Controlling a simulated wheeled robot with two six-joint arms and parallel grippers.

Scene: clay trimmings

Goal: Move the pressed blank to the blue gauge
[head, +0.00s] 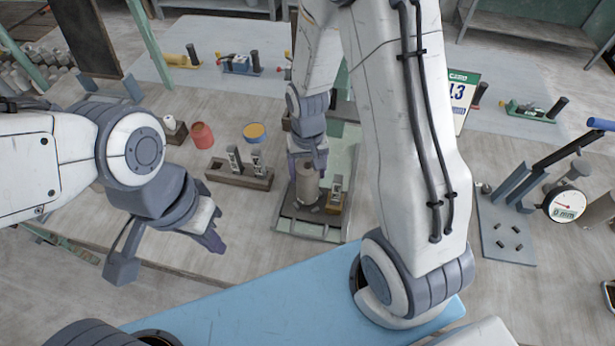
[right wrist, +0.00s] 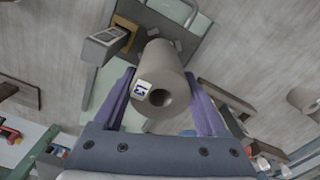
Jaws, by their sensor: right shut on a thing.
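The pressed blank (head: 307,188) is a grey-brown clay cylinder on the dark plate of the middle station. In the right wrist view the blank (right wrist: 160,80) shows a hole in its near end and a small white-and-blue label. My right gripper (head: 308,163) is shut on it from above, with purple fingers on both sides. The gauge (head: 495,225) stands at the right, with a blue-grey plate, a blue-handled lever and a round dial (head: 565,206) reading 0 mm. My left gripper (head: 166,254) is open and empty at the lower left.
A wooden block with metal fittings (head: 240,177) lies left of the blank. A sign (head: 460,98) stands behind my right arm. Several small pegs stand on the gauge's plate.

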